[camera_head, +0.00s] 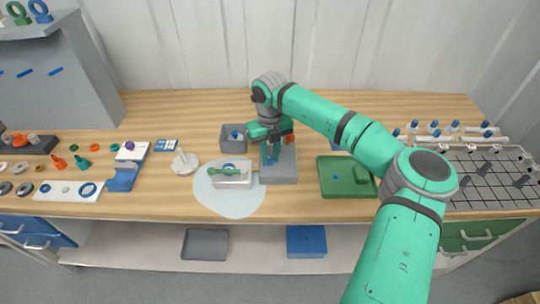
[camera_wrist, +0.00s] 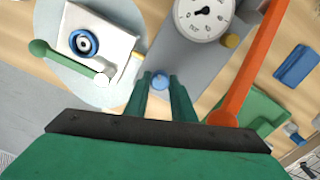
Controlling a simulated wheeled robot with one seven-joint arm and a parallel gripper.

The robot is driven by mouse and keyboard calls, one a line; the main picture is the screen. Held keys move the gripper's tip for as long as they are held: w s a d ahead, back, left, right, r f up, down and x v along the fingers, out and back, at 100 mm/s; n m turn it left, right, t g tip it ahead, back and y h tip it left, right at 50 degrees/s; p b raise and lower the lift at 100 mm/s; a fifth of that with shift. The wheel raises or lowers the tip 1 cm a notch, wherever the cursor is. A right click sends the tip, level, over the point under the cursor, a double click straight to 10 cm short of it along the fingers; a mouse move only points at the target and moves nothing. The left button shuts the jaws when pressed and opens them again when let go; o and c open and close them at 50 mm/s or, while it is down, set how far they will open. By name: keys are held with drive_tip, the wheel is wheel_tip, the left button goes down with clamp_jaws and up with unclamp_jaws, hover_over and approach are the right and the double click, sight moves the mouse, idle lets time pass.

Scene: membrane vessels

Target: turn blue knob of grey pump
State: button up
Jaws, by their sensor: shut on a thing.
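The grey pump (camera_head: 283,177) stands near the middle of the bench, partly covered by my arm. In the wrist view its grey body (camera_wrist: 165,45) carries a round white pressure gauge (camera_wrist: 204,14) and an orange lever (camera_wrist: 252,65) at the right. The blue knob (camera_wrist: 160,82) sits on the pump's near part, between my fingertips. My gripper (camera_wrist: 161,88) points down at the pump with its two green fingers on either side of the knob, shut on it. In the head view my gripper (camera_head: 271,152) is above the pump and the knob is hard to make out.
A white block with a blue ring and green-handled lever (camera_head: 230,174) stands on a pale round mat (camera_head: 226,204) just left of the pump. A grey bin (camera_head: 234,138) is behind it. A green tray (camera_head: 346,187) lies to the right. Bare wood shows between pump and tray.

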sight(270, 158)
drive_tip(key=n, duration=0.5)
drive_tip(key=shift+d+n, duration=0.1)
drive_tip(key=shift+n, duration=0.2)
drive_tip(key=n, duration=0.5)
drive_tip(key=shift+n, duration=0.6)
drive_tip(key=o, duration=1.1)
drive_tip(key=shift+c, duration=0.2)
wheel_tip(270, 158, up, 11)
drive_tip(key=shift+f, duration=0.1)
